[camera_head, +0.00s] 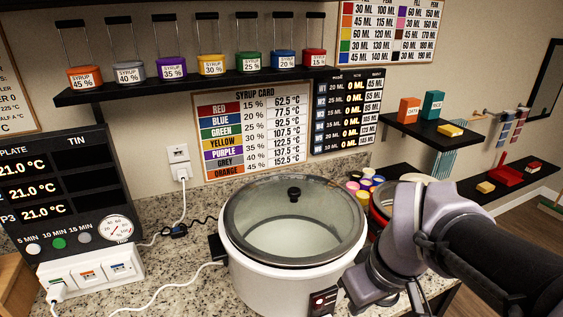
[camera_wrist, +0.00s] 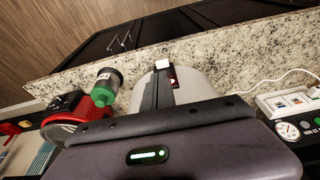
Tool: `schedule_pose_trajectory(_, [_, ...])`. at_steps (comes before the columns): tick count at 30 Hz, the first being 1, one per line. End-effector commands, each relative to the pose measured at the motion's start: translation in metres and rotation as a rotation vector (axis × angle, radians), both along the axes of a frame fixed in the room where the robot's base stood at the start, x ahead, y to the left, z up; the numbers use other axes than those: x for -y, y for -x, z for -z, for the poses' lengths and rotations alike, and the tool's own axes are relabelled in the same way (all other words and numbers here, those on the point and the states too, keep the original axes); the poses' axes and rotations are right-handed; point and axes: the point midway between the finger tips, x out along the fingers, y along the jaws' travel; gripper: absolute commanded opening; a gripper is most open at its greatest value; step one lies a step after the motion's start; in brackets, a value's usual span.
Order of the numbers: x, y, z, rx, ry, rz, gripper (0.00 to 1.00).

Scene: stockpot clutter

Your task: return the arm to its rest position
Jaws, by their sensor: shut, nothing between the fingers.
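My arm (camera_head: 398,235) reaches in from the right in the head view, bent down beside the lidded white pot (camera_head: 285,285). My gripper is hidden or cannot be made out there. In the wrist view my gripper (camera_wrist: 162,66) shows as a dark bar with a pale tip, shut and empty, in front of the white pot (camera_wrist: 199,85). My grey wrist housing with green lights fills the bottom of that view.
A glass lid (camera_head: 292,240) covers the pot. A green-based bottle (camera_wrist: 105,88) stands near a red device (camera_wrist: 85,108). Colourful jars (camera_head: 365,184) sit behind the arm. Wall shelves (camera_head: 190,80) hold syrups; white cables cross the counter.

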Motion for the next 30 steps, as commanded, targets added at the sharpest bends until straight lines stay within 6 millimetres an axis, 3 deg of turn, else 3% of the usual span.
schedule_pose_trajectory(5, [0.001, 0.004, -0.018, 0.000, 0.000, 0.001, 0.00])
schedule_pose_trajectory(16, [-0.001, 0.007, -0.017, 0.007, -0.007, 0.016, 0.00])
schedule_pose_trajectory(24, [-0.054, 0.061, 0.026, 0.179, -0.298, 0.548, 0.00])
schedule_pose_trajectory(30, [-0.058, 0.066, 0.025, 0.187, -0.348, 0.623, 0.00])
